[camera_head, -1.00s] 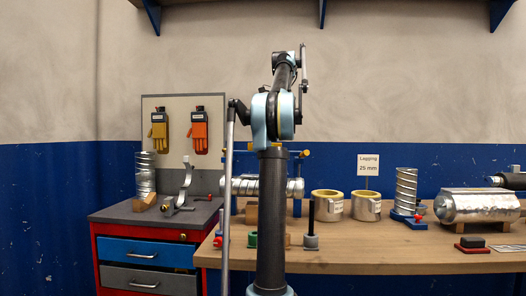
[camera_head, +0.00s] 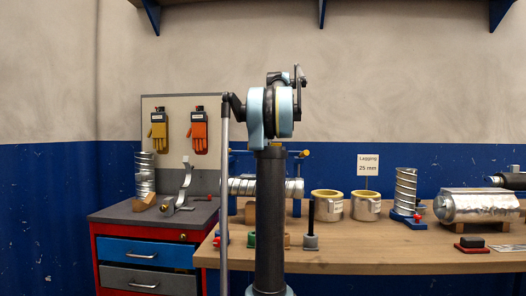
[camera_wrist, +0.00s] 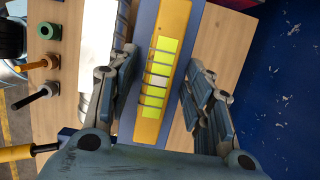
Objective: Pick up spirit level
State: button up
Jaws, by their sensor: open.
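In the wrist view, a long yellow bar with a row of lime-yellow cells and one pale cell, which looks like the spirit level (camera_wrist: 174,30), runs along a blue strip. My gripper (camera_wrist: 160,88) is open, with one finger on each side of the bar and gaps between. In the head view my arm hides the gripper, and I cannot make out the level clearly.
A silver spiral duct (camera_wrist: 97,50) lies left of the bar. Lagging rolls (camera_head: 327,205) and an upright duct (camera_head: 405,188) stand to the right. A red tool cabinet (camera_head: 150,232) is at left.

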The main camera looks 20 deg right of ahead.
jog(key=shift+c, duration=0.3)
grip_shut()
